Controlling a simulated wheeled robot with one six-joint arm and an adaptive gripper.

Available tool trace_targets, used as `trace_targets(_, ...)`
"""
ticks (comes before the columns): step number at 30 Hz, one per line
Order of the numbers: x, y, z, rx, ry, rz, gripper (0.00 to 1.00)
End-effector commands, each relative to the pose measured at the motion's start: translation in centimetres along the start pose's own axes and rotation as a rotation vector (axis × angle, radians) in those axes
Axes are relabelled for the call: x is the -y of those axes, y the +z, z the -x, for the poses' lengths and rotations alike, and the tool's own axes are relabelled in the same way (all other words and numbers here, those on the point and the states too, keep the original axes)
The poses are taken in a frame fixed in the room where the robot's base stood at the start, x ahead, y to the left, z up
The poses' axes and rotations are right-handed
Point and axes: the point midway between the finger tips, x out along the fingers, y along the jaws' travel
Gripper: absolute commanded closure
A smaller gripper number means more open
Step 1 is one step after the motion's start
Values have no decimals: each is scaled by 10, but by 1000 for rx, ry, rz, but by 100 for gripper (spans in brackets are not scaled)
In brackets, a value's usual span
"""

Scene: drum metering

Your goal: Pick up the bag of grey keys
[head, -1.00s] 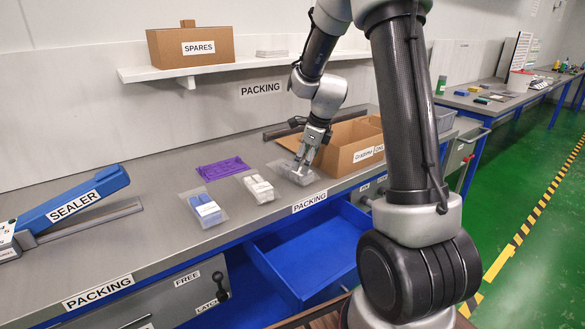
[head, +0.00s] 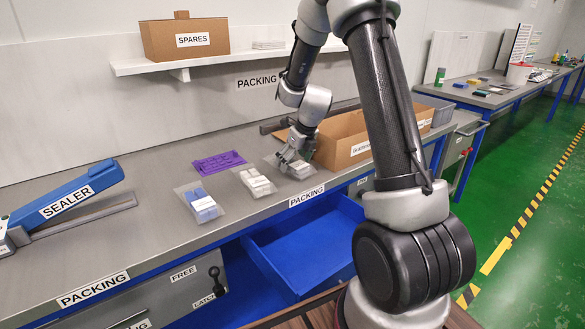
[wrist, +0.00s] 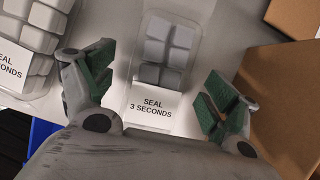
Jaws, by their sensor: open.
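The bag of grey keys is a clear bag with grey blocks (wrist: 166,48) and a white label reading "SEAL 3 SECONDS". It lies flat on the grey bench, and in the head view the bag (head: 300,170) is partly hidden by my gripper. My gripper (head: 287,160) is low over it. In the wrist view my gripper (wrist: 155,95) is open, with green-padded fingers on either side of the bag near its label end. Gaps show between the bag and both fingers. Whether the fingertips touch the bench cannot be told.
A bag of white keys (head: 255,183) lies just left, close to the left finger. A bag of blue keys (head: 200,204) and a purple piece (head: 218,162) lie further left. A cardboard box (head: 345,140) stands close on the right. A blue drawer (head: 300,260) is open below the bench.

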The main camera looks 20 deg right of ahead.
Motion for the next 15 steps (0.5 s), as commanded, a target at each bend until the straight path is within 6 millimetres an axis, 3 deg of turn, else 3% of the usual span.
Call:
trace_targets(4,0,0,-13,0,0,1,12)
trace_targets(11,0,0,-13,1,0,1,14)
trace_targets(15,0,0,-13,0,0,1,40)
